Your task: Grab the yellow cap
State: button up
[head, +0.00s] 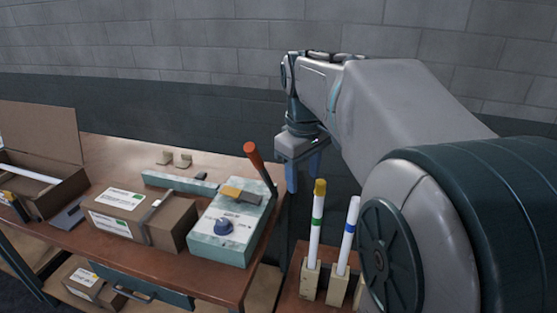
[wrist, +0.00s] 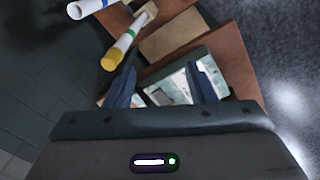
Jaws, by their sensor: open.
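The yellow cap (head: 320,186) sits on top of a white glass tube with a green band, standing upright in a wooden block holder. In the wrist view the yellow cap (wrist: 112,60) shows at the upper left, just beyond the left finger. My gripper (head: 304,180) is above and behind the tubes in the head view, a little left of the cap, with its fingers pointing down. In the wrist view my gripper (wrist: 165,75) has its two blue fingers spread apart with nothing held between them. The cap is apart from the fingers.
A second white tube with a blue band (head: 347,236) stands close to the right in its own block. On the wooden bench (head: 110,157) are a teal-white device (head: 228,240) with an orange-handled lever (head: 257,160), a cardboard box (head: 130,212) and an open carton (head: 50,140).

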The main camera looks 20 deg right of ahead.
jog(key=w+d+r+n+g, duration=0.1)
jog(key=w+d+r+n, duration=0.2)
jog(key=w+d+r, duration=0.3)
send_over(320, 182)
jog(key=shift+y, duration=0.3)
jog(key=f, duration=0.8)
jog(key=shift+d+f, duration=0.15)
jog(key=shift+d, duration=0.1)
jog(key=shift+a+f, duration=0.2)
jog(key=shift+f, duration=2.85)
jog(key=c, duration=1)
